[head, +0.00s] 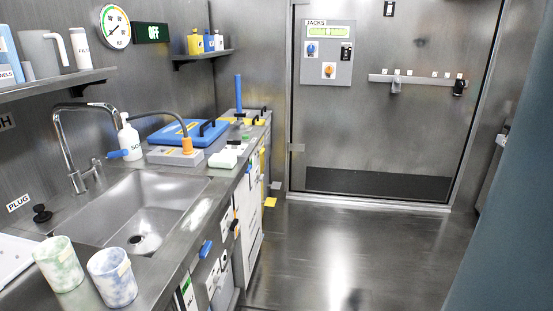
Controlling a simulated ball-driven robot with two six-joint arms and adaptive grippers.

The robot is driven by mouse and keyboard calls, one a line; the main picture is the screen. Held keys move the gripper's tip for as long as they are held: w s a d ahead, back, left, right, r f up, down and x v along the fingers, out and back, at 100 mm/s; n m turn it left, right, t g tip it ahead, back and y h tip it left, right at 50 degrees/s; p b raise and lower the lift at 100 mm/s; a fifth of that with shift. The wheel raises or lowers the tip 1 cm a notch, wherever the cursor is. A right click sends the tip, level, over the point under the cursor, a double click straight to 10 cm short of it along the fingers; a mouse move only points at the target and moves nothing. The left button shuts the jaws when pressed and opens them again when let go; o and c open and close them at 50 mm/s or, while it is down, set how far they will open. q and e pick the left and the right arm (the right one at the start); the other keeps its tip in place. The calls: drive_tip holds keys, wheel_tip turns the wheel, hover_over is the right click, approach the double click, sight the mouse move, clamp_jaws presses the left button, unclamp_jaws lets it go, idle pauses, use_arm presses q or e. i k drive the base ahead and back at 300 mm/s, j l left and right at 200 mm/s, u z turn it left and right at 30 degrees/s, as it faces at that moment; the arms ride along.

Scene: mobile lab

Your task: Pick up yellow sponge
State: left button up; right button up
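I cannot make out a yellow sponge for certain in the head view. A small pale block with a green part (222,160) lies on the counter (205,195) near its front edge, beyond the sink. Small yellow pieces (270,201) stick out low at the far end of the cabinets; they are too small to identify. Neither of my grippers is in view.
The steel sink (150,205) has a tall faucet (75,150) and a soap bottle (130,138) behind it. Two marbled cups, one green (60,265) and one blue (112,277), stand on the near counter. A blue case (188,132) lies farther back. The floor (340,250) is clear.

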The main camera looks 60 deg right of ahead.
sight(217, 160)
drive_tip(key=z, duration=1.45)
drive_tip(key=i+l+z, duration=0.2)
drive_tip(key=l+z, duration=0.2)
drive_tip(key=l, duration=0.15)
drive_tip(key=i, duration=0.05)
